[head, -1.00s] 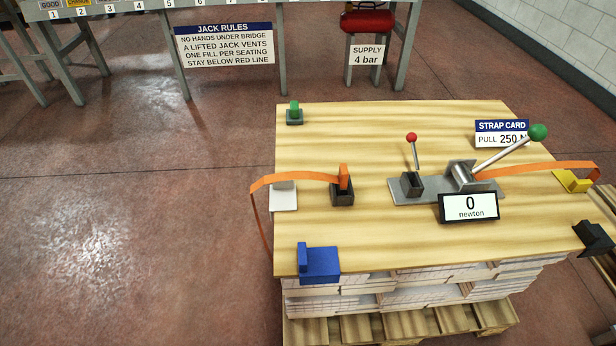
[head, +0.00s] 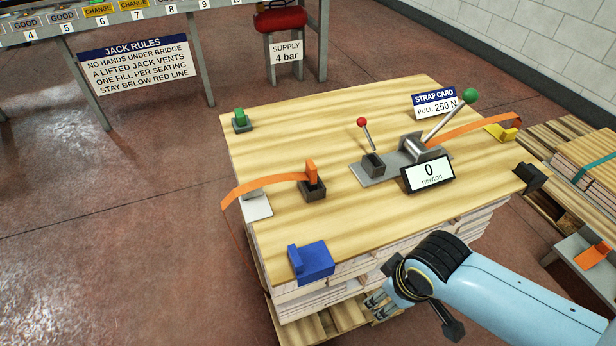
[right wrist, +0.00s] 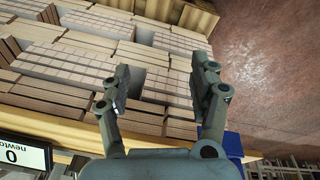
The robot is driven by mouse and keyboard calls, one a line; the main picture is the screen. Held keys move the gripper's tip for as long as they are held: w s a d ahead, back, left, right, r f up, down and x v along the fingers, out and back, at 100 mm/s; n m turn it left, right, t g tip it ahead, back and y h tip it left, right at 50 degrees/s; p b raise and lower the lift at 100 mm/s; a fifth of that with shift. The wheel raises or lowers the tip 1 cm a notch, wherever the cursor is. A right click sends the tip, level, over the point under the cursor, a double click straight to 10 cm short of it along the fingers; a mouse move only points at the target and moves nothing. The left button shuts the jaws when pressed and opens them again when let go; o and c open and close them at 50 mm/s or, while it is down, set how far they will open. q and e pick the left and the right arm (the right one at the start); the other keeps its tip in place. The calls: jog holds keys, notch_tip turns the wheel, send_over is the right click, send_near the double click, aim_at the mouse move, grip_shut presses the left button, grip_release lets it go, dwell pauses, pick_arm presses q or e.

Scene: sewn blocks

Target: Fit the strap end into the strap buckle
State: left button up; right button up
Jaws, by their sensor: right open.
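The orange strap end (head: 311,172) stands upright in a dark block (head: 314,191) left of the table's middle. Its orange strap (head: 258,186) arches left and hangs over the table's left edge. A grey ratchet buckle (head: 415,150) with a green-knobbed lever sits on a metal plate right of the middle, apart from the strap end. A second orange strap (head: 480,128) leaves it to the right. My right gripper (head: 376,304) is below the table's front edge, far from the strap end. In the right wrist view the gripper (right wrist: 165,82) is open and empty. My left gripper is out of view.
A blue corner block (head: 314,262) is at the front left. A newton display (head: 429,173) reads 0. A red-knobbed lever (head: 362,122) rises from the plate. Layered stacks (right wrist: 100,60) lie under the tabletop, facing my gripper. The table's back middle is clear.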

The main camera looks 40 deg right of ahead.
jog(key=w+r+n, duration=0.1)
jog(key=w+r, duration=0.4)
jog(key=r, duration=0.6)
notch_tip(320, 180, up, 9)
jog(key=n+g+y, duration=0.2)
jog(key=n, duration=1.1)
send_over(312, 163)
jog(key=shift+n, duration=0.3)
notch_tip(312, 163, down, 10)
jog(key=b, duration=0.2)
jog(key=shift+a+f+b, duration=0.15)
jog(key=shift+f+b, duration=0.1)
jog(key=shift+b, duration=0.1)
jog(key=shift+s, duration=0.1)
jog(key=c, duration=1.3)
jog(key=shift+o, duration=0.2)
jog(key=shift+r, duration=0.15)
